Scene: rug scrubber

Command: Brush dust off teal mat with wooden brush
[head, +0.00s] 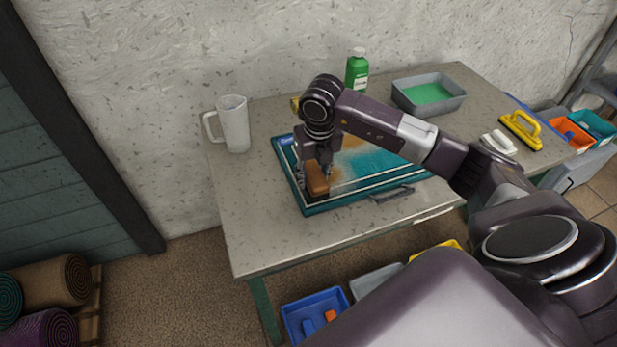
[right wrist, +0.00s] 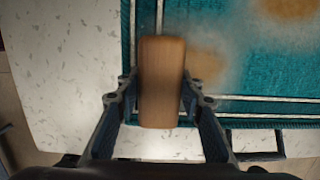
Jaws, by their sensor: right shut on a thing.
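The teal mat (head: 312,207) lies on the table, with white border lines and orange-brown dusty patches. A brown dust patch (right wrist: 205,66) and a pale haze show on it in the right wrist view. My right gripper (head: 318,172) is over the mat's left part, shut on the wooden brush (head: 317,180). The brush's brown block (right wrist: 162,82) sits between the fingers in the right wrist view, over the mat's edge. Its bristles are mostly hidden; a dark underside shows at the mat. My left gripper is not in view.
On the table (head: 245,240) stand a white pitcher (head: 234,124), a green bottle (head: 357,72) and a grey basin (head: 440,92) with green liquid. A white brush (head: 498,142) and a yellow-handled brush (head: 521,130) lie at right. Bins and rolled rugs are below. The table's front left is clear.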

